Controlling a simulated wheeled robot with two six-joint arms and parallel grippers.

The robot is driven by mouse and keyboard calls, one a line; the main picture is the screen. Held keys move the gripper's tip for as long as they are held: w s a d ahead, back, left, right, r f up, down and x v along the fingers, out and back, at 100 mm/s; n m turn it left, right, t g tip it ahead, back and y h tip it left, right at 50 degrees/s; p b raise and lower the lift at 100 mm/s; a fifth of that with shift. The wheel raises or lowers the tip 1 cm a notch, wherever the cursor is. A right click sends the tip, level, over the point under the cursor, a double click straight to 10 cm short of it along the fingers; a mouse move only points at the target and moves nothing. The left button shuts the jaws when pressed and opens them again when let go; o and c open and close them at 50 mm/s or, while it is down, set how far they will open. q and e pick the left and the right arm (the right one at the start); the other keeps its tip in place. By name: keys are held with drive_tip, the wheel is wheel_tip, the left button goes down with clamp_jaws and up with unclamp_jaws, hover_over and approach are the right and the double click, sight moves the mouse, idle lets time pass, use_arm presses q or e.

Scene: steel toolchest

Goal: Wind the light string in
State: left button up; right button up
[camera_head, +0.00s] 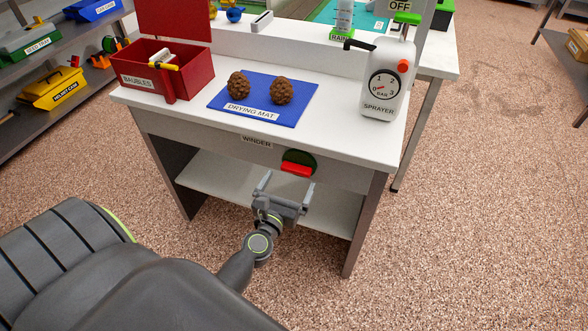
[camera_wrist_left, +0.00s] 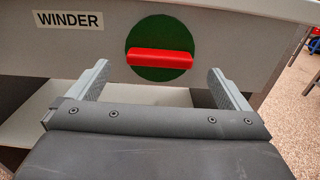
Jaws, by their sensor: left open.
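The winder is a dark green disc (camera_head: 300,157) with a red bar handle (camera_head: 296,169) on the front panel of the white table. In the left wrist view the disc (camera_wrist_left: 162,42) is behind the red handle (camera_wrist_left: 160,59), which lies nearly level. A "WINDER" label (camera_head: 257,142) is left of it. My left gripper (camera_head: 288,184) is open and empty, just below and in front of the handle, its fingers pointing at the panel. In the wrist view the fingers (camera_wrist_left: 158,82) stand wide apart, below the handle and not touching it. I see no light string. My right gripper is not in view.
On the table top (camera_head: 340,130) are a red baubles box (camera_head: 150,77), a blue drying mat (camera_head: 300,110) with two pine cones, and a white sprayer (camera_head: 385,85). A lower shelf (camera_head: 215,185) lies beneath the panel. Open floor (camera_head: 470,230) lies to the right.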

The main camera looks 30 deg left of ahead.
sight(294, 173)
use_arm(q)
drive_tip(key=shift+x, duration=2.2)
drive_tip(key=c, duration=1)
